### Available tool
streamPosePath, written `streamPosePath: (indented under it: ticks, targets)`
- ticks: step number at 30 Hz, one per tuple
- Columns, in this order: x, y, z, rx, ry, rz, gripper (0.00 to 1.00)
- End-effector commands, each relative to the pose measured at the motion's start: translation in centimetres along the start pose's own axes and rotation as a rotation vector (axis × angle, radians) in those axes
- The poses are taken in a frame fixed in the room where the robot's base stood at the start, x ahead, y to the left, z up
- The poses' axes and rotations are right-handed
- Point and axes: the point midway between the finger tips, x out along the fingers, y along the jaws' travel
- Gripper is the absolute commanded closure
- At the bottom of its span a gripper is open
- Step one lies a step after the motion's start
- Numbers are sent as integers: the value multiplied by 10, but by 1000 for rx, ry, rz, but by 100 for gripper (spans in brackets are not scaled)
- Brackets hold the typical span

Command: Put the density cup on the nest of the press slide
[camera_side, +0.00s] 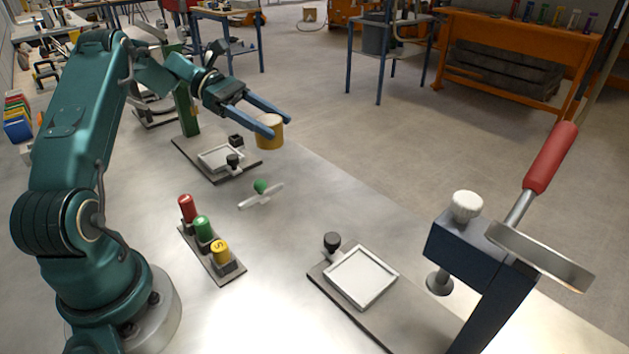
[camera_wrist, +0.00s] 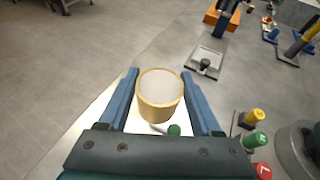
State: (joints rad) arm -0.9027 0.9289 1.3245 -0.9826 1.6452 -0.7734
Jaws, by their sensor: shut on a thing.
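The density cup (camera_side: 269,135) is a yellow-brown cylinder with a pale top. My gripper (camera_side: 279,126) is shut on it, one blue finger on each side, and holds it upright in the air. The wrist view shows the cup (camera_wrist: 160,95) between the fingers (camera_wrist: 161,100). In the side view, the press (camera_side: 466,250) with a red-handled lever stands at the right, well away from the cup. A pale square frame (camera_side: 361,277), apparently the nest, lies empty on a dark plate (camera_side: 322,272) in front of it, with a black knob beside it.
A second pale square frame (camera_side: 221,157) sits on a dark plate below and left of the cup. A green-knobbed tool (camera_side: 261,187) lies mid-table. Red, green and yellow cylinders (camera_side: 203,228) stand in a rack nearer my base.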

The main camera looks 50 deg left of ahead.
Motion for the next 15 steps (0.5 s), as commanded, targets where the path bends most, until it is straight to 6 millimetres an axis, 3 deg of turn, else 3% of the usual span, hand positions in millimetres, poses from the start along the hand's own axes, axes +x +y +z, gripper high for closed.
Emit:
streamPosePath:
  ticks: [11, 15]
  targets:
    - [4, 0, -4, -1, -1, 2, 100]
    - [24, 1, -6, -3, -3, -3, 100]
